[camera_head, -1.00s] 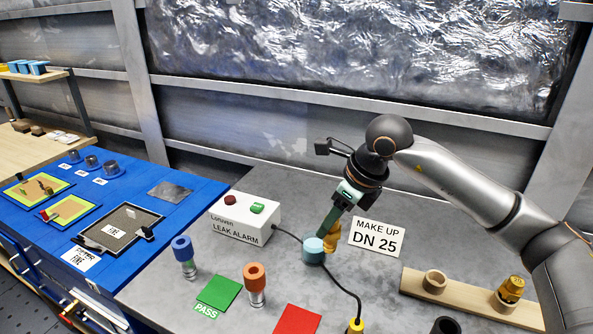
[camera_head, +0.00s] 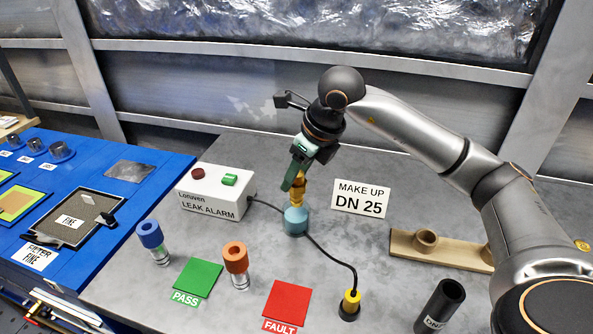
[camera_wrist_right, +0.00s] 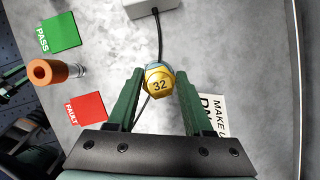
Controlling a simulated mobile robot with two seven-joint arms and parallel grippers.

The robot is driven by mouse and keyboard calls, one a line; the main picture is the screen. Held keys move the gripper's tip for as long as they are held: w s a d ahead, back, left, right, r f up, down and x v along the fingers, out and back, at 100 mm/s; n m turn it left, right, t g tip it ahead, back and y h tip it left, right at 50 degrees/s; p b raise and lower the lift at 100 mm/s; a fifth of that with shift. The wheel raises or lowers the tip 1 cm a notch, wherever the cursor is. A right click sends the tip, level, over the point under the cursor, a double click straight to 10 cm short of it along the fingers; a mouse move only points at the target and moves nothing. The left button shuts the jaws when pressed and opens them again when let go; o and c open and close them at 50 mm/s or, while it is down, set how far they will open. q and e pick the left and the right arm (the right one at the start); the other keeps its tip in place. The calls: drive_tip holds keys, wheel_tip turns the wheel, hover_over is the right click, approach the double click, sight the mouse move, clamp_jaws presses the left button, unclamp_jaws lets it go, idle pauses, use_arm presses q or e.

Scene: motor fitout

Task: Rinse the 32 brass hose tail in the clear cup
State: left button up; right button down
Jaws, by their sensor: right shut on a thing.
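The brass hose tail (camera_head: 298,190) is held by my right gripper (camera_head: 296,181), which reaches down from the upper right. In the right wrist view the brass hose tail (camera_wrist_right: 159,83) shows "32" on its end, between the two green fingers. The cup (camera_head: 296,220) looks pale blue and stands on the grey bench. The tail is upright over the cup, its lower end at the mouth. I cannot tell how far inside it is. A dark shape with green parts at the left edge of the right wrist view may be my left gripper (camera_wrist_right: 14,75).
A leak alarm box (camera_head: 213,192) stands left of the cup; its cable passes close by the cup to a yellow-topped probe (camera_head: 350,303). A "DN 25" sign (camera_head: 361,199) stands to the right. Green (camera_head: 197,278) and red (camera_head: 287,302) pads lie in front.

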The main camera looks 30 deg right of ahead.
sight(296, 196)
drive_tip(key=shift+f+b, duration=0.55)
drive_tip(key=shift+f, duration=0.35)
wheel_tip(296, 196, down, 2)
drive_tip(key=shift+b, duration=0.8)
drive_tip(key=shift+f+b, duration=0.65)
drive_tip(key=shift+f, duration=0.15)
use_arm(q)
drive_tip(key=w+d, duration=0.1)
drive_tip(key=w+d+f, duration=0.1)
drive_tip(key=shift+w+d+f+h, duration=0.1)
drive_tip(key=shift+d+f+h, duration=0.2)
drive_tip(key=shift+d, duration=0.05)
use_arm(e)
drive_tip(key=shift+f, duration=0.25)
use_arm(q)
drive_tip(key=shift+m, duration=0.3)
